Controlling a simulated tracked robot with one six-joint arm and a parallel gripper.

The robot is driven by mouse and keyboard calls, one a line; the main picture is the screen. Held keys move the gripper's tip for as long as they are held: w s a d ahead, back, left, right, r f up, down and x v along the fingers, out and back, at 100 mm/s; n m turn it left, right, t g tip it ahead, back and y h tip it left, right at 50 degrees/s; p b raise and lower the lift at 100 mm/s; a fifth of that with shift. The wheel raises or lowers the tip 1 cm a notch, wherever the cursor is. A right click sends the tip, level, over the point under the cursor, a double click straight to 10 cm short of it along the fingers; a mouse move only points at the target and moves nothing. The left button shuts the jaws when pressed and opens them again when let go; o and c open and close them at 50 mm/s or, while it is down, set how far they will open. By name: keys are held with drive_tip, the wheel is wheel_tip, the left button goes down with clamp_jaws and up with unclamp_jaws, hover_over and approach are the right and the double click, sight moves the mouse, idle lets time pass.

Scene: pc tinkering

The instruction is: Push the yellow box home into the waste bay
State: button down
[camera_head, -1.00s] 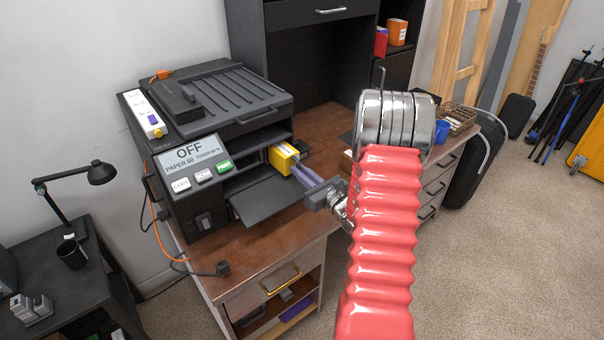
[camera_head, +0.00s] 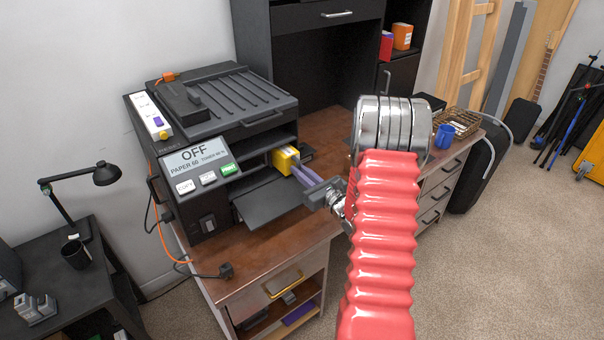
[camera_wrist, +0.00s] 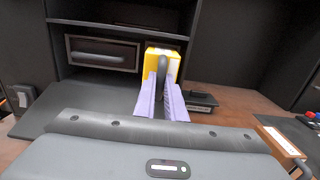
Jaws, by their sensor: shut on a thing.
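The yellow box (camera_head: 284,158) is at the right side of the black printer (camera_head: 215,150), by the opening above its lower tray. My gripper (camera_head: 303,174) has its purple fingers on the box's near end. In the wrist view, the yellow box (camera_wrist: 162,64) has a dark loop handle, and my gripper (camera_wrist: 162,95) is shut on it. To the left of the box in the printer is a dark drawer front with a handle (camera_wrist: 102,54). How deep the box sits in its bay is hidden.
A dark flat tray (camera_head: 265,200) sticks out of the printer left of my fingers. A black plug (camera_head: 226,270) lies at the desk's front edge. A blue cup (camera_head: 444,136) and wire basket (camera_head: 462,120) stand right of my arm. A small dark object (camera_wrist: 200,101) lies right of the box.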

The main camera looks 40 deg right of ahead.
drive_tip(key=shift+w, duration=3.9)
drive_tip(key=c, duration=1.7)
unclamp_jaws()
drive_tip(key=shift+c, duration=0.2)
drive_tip(key=shift+s, duration=4)
drive_tip(key=s, duration=1.3)
drive_tip(key=shift+s+f, duration=0.15)
drive_tip(key=shift+s, duration=0.25)
drive_tip(key=shift+d+f, duration=0.1)
drive_tip(key=shift+d, duration=0.05)
